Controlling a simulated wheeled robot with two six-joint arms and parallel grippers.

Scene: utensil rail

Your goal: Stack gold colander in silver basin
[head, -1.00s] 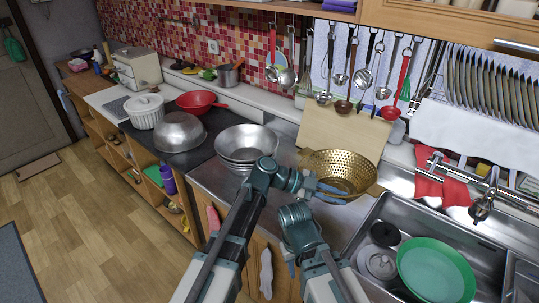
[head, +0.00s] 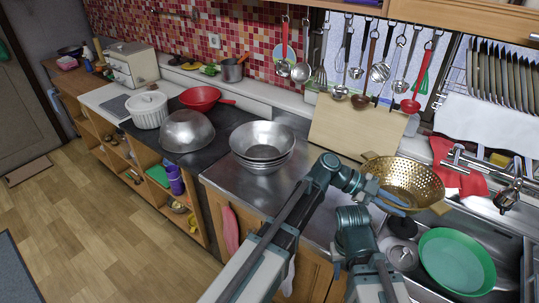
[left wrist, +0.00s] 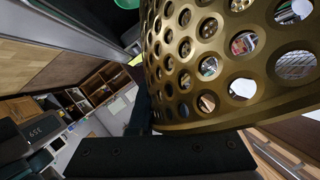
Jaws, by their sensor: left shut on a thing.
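The gold colander (head: 412,180) is perforated, with two side handles, and is held tilted by the back left corner of the sink. My left gripper (head: 388,196) is shut on its near left rim. The colander also fills much of the left wrist view (left wrist: 205,65), its rim close to the dark gripper part at the bottom. The silver basin (head: 262,140) stands upright on the steel counter, left of the colander, and looks like several nested bowls. My right gripper (head: 338,262) hangs low in front of the counter, mostly hidden by its own wrist; its fingers are unclear.
A wooden board (head: 350,130) leans at the back between basin and colander. Utensils hang from the rail above. The sink (head: 505,245) holds a green bowl (head: 457,262). An overturned silver bowl (head: 187,130) and red pan (head: 200,98) are left. Steel counter (head: 305,158) beside the basin is clear.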

